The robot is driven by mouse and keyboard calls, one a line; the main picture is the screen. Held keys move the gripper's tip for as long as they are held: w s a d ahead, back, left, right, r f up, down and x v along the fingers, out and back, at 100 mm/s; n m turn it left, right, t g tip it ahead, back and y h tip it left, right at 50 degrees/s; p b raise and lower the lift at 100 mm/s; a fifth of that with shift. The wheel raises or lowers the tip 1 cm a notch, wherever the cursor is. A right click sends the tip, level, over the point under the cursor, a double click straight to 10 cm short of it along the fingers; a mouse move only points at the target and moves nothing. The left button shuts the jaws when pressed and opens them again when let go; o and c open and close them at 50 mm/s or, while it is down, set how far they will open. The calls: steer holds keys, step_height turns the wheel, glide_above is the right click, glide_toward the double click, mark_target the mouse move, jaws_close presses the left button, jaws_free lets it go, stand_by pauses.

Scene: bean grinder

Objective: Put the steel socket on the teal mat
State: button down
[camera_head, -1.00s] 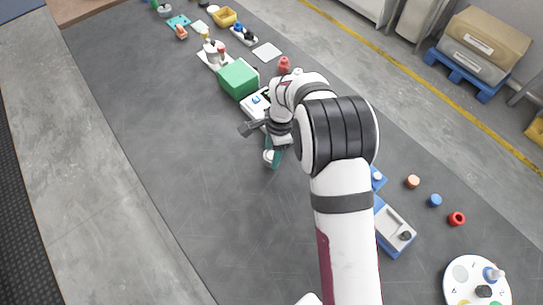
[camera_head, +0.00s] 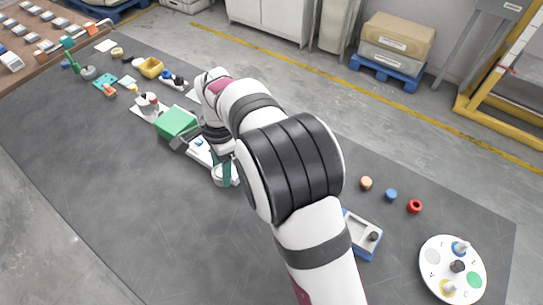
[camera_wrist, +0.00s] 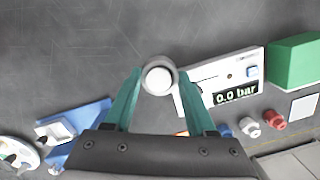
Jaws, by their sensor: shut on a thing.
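My gripper (camera_wrist: 158,92) is shut on a round grey thing with a pale top, which looks like the steel socket (camera_wrist: 159,78). Its teal fingers lie on both sides of it in the wrist view. In the head view the socket (camera_head: 226,178) is between the teal fingers, beside a white gauge box; its height above the table is hard to tell. The teal mat (camera_head: 103,79) lies far off at the upper left of the dark table, away from my gripper. It is small here, and it is not in the wrist view.
The white gauge box (camera_wrist: 222,82) reading "0.0 bar" and a green block (camera_wrist: 293,62) stand close to my gripper. Near the teal mat are an orange piece (camera_head: 110,91), a grey round piece (camera_head: 88,73) and a yellow bin (camera_head: 151,68). The table's left middle is clear.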

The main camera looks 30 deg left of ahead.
steer(key=w+d+r+m, duration=0.1)
steer(key=w+r+m, duration=0.25)
steer(key=w, duration=0.45)
steer(key=w+d+r+m, duration=0.2)
steer(key=w+m, duration=0.2)
steer(key=w, duration=0.3)
steer(key=w+d+f+m+t, duration=0.1)
steer(key=w+d+f+m, duration=0.1)
steer(key=w+d+m, duration=0.55)
steer(key=w+d+f+m+t, duration=0.1)
steer(key=w+d+f+m, duration=0.2)
steer(key=d, duration=0.7)
steer(key=shift+y, duration=0.3)
steer(key=a+f, duration=0.2)
steer(key=a, duration=0.1)
steer(key=a+f, duration=0.2)
steer(key=a, duration=0.2)
steer(key=a+f, duration=0.1)
steer(key=a, duration=0.3)
steer(key=shift+w+a+f, duration=0.2)
steer(key=shift+w+f, duration=0.05)
steer(key=shift+f, duration=0.15)
steer(key=shift+a+f, duration=0.2)
steer(key=shift+f, duration=1.9)
steer(key=shift+f, duration=0.1)
